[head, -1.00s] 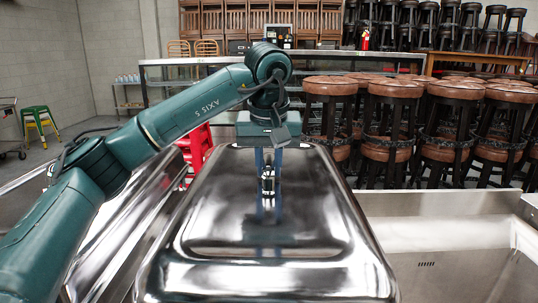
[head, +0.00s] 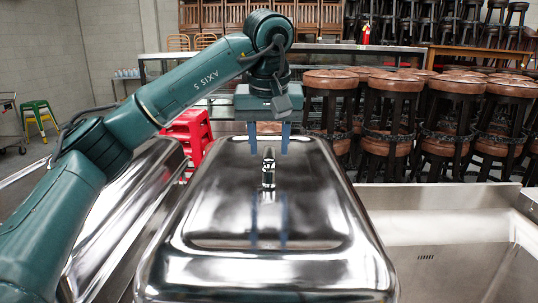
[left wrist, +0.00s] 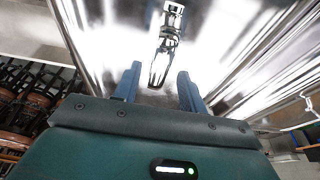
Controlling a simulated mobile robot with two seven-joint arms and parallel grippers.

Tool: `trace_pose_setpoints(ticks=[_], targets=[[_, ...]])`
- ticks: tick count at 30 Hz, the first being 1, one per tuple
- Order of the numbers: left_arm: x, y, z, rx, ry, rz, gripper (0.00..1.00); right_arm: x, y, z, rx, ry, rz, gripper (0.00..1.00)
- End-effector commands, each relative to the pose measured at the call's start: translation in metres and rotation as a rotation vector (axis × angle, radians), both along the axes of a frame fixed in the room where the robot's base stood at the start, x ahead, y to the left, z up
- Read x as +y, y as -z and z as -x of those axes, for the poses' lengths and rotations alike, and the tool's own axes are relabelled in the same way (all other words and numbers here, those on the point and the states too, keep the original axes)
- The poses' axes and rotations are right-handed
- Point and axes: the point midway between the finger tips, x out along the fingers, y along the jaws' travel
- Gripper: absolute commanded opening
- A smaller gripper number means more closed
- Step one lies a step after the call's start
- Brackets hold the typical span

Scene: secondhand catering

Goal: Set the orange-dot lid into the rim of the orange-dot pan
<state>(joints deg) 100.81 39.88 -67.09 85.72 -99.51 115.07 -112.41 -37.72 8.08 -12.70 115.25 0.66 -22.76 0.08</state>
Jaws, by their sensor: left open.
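A large polished steel lid (head: 268,215) fills the middle of the head view, lying about level, with a small upright handle (head: 268,168) on its top. The lid and handle also show in the left wrist view, the handle (left wrist: 164,52) ahead of the fingertips. No orange dot shows. No pan can be made out under the lid, and I cannot tell how its edge sits. My left gripper (head: 269,151) points down over the far part of the lid, open and empty, its two blue fingers apart and clear of the handle. My right gripper is out of view.
Another long shiny steel piece (head: 120,215) lies close on the left. A steel basin (head: 450,240) with a drain slot is on the right, its inside empty.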

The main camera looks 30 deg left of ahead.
Motion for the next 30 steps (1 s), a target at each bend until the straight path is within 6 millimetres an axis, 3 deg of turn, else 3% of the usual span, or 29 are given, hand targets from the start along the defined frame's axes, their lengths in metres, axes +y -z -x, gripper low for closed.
trace_pose_setpoints(ticks=[1, 6, 12, 30], targets=[[-0.001, -0.016, 0.002, -0.007, -0.002, -0.002, 0.41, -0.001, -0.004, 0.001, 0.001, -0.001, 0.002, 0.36], [-0.005, -0.051, 0.011, -0.005, -0.002, -0.003, 0.41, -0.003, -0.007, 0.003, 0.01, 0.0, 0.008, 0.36], [-0.009, -0.076, 0.018, -0.001, -0.002, -0.002, 0.41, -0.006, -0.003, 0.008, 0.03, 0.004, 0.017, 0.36], [-0.01, -0.082, 0.02, 0.001, -0.001, -0.001, 0.41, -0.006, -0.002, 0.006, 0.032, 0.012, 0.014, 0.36]])
